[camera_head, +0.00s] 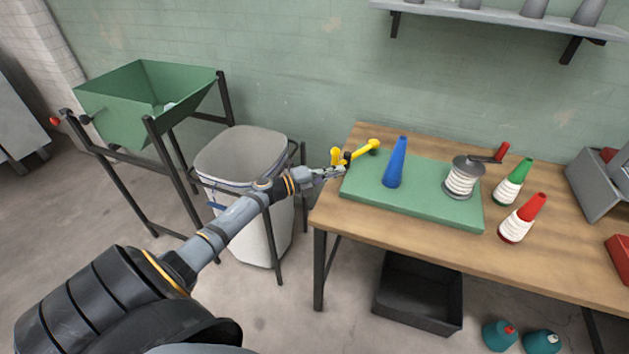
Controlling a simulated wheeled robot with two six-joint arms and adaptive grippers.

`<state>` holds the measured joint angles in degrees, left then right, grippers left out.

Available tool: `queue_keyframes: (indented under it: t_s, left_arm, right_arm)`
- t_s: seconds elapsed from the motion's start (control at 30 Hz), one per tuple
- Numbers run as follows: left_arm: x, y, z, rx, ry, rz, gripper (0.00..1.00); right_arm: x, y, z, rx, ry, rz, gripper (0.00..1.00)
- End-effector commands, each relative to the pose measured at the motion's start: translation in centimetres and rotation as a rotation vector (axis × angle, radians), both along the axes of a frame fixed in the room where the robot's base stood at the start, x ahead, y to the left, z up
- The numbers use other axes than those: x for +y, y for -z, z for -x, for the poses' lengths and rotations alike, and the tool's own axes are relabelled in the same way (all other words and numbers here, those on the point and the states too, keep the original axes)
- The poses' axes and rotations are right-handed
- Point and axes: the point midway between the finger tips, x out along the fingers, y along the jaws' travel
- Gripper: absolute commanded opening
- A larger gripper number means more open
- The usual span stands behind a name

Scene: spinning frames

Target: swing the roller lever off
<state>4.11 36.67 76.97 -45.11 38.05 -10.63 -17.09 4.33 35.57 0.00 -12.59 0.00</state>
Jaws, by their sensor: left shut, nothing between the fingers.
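A yellow lever (363,150) with a rounded end stands at the left back corner of the green board (432,207) on the workbench. It slants up to the right, and I take it for the roller lever. My left gripper (341,171) is shut and empty, close to the lever's lower left part. I cannot tell whether it touches the lever. A blue cone (396,163) stands on the board to the right of the lever. A white wound spool (462,178) with a grey top and a red crank handle (501,152) stands at the board's right. My right gripper is not in view.
Green-topped (512,182) and red-topped (523,217) white cones stand right of the board. A white bin (243,158) and a green hopper (130,105) are left of the workbench (540,248). A black crate (418,318) lies underneath. A shelf (500,14) hangs above.

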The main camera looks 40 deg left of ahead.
Motion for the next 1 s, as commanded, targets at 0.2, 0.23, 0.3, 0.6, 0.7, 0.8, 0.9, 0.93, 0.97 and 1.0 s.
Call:
queue_keyframes:
  t_s: [0.2, 0.23, 0.3, 0.6, 0.7, 0.8, 0.9, 0.93, 0.97, 1.0]
  left_arm:
    - [3.5, 0.5, 4.2, 0.008, 0.006, -0.006, 0.00]
    - [3.9, 0.4, 4.7, 0.009, 0.006, -0.006, 0.00]
    - [4.7, 0.3, 5.7, 0.008, 0.007, -0.004, 0.00]
    - [6.4, 0.2, 7.6, 0.003, 0.006, 0.001, 0.00]
    - [6.4, 0.2, 7.6, 0.002, 0.006, 0.001, 0.00]
    - [6.4, 0.2, 7.6, 0.002, 0.006, 0.001, 0.00]
    - [6.4, 0.2, 7.6, 0.002, 0.006, 0.001, 0.00]
    - [6.4, 0.3, 7.6, 0.002, 0.006, 0.001, 0.00]
    - [6.4, 0.3, 7.6, 0.002, 0.006, 0.001, 0.00]
    - [6.4, 0.3, 7.6, 0.002, 0.006, 0.001, 0.00]
  right_arm:
    - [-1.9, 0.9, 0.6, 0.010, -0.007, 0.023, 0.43]
    - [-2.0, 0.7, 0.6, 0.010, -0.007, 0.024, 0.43]
    - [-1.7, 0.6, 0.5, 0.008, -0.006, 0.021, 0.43]
    - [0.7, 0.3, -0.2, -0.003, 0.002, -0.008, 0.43]
    - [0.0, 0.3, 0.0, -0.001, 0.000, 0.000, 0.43]
    - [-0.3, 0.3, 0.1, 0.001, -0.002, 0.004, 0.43]
    - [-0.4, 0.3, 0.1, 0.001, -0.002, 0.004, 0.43]
    - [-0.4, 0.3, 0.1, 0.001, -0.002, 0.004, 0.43]
    - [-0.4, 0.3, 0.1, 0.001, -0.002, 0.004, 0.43]
    - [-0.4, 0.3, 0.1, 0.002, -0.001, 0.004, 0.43]
